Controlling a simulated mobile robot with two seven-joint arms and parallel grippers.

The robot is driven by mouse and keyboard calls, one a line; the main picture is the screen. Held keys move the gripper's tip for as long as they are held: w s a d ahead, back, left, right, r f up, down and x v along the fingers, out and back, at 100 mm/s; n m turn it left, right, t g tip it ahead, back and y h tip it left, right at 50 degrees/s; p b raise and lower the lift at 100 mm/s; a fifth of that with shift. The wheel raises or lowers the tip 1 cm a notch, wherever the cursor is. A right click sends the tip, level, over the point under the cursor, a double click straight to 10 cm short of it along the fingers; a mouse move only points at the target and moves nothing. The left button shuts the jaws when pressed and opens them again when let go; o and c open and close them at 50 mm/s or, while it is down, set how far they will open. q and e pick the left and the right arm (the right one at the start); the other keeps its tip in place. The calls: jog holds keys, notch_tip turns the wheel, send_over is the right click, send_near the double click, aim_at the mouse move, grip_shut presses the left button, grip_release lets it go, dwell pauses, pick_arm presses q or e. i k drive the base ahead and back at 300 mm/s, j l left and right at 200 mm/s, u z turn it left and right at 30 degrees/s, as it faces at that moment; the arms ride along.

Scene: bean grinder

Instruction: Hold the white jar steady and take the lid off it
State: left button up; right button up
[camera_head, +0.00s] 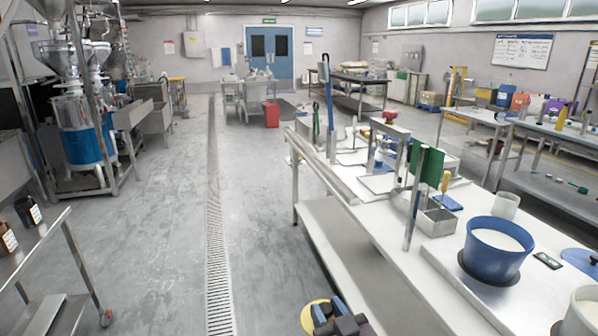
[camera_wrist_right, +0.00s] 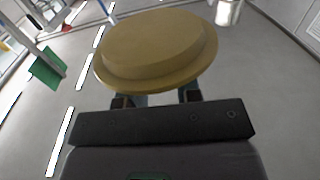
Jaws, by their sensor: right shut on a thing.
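My right gripper (camera_head: 327,312) is at the bottom of the head view, left of the steel table. It is shut on a round yellow-tan lid (camera_head: 311,317). The wrist view shows the same lid (camera_wrist_right: 157,48) from close by, a wide disc with a raised middle, held at the fingertips (camera_wrist_right: 155,100). The lid is in the air over the floor, with no jar under it in view. A white open container (camera_head: 580,314) is cut off at the bottom right corner; I cannot tell if it is the white jar. My left gripper is out of view.
The steel table (camera_head: 372,232) carries a blue tub (camera_head: 494,262) with white contents, a small white cup (camera_head: 506,205), a metal bin (camera_head: 437,219) and a post with a green panel (camera_head: 428,166). The floor to the left (camera_head: 150,250) is clear, with a drain strip.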

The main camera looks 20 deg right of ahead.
aim_at(506, 206)
jog(key=i+j+z, duration=0.1)
jog(key=i+z, duration=0.4)
jog(key=i+j+z, duration=0.3)
jog(key=i+z, duration=0.15)
jog(key=i+j+z, duration=0.8)
jog(key=j+z, duration=0.15)
jog(key=i+j+z, duration=0.1)
jog(key=j+z, duration=0.25)
jog(key=j, duration=0.6)
jog(key=j+z, duration=0.35)
jog(key=j, duration=0.6)
